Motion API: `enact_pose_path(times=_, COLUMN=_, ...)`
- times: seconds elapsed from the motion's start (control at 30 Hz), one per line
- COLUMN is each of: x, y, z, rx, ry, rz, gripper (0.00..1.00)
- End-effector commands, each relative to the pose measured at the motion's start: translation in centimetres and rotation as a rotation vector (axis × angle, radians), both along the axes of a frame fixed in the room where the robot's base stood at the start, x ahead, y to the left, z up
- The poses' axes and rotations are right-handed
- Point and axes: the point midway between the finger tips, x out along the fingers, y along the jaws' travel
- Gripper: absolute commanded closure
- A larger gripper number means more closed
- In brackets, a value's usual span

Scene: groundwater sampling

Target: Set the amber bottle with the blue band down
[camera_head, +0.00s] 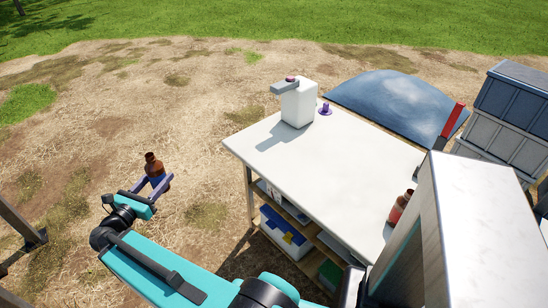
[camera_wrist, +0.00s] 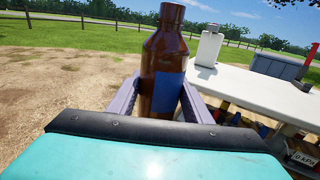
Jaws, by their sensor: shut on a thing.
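The amber bottle with the blue band (camera_wrist: 163,62) stands upright between the two fingers of my gripper (camera_wrist: 163,100) in the wrist view. The blue band shows on its right side. In the head view the bottle (camera_head: 153,162) is small, and my gripper (camera_head: 158,184) is shut on it. It is held out over bare ground, to the left of the white table (camera_head: 330,160) and apart from it. The bottle's lower part is hidden behind my gripper in the wrist view.
A white jug (camera_head: 299,104) and a small purple item (camera_head: 325,109) stand at the table's far end. Another amber bottle with a red band (camera_head: 400,207) is at the right edge, near a large pale box (camera_head: 480,220). The table's middle is clear. Bins fill the shelf below.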

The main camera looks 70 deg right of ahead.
Motion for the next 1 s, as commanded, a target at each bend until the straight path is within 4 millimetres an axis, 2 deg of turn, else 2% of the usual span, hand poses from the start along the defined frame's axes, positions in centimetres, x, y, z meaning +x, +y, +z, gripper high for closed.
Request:
enact_pose_path(times=0.03, x=-1.2, y=-1.3, z=0.2, rx=-0.001, ry=0.001, rz=-0.031, gripper=0.91)
enact_pose_path(times=0.2, x=-4.9, y=-5.0, z=0.1, rx=-0.002, ry=0.000, rz=-0.126, gripper=0.91)
enact_pose_path(times=0.5, x=-12.1, y=-10.6, z=0.0, rx=-0.002, ry=0.001, rz=-0.290, gripper=0.91)
enact_pose_path(times=0.7, x=-17.2, y=-13.6, z=0.0, rx=-0.003, ry=0.000, rz=-0.401, gripper=0.91)
enact_pose_path(times=1.0, x=-25.4, y=-17.1, z=-0.1, rx=-0.005, ry=0.003, rz=-0.566, gripper=0.91)
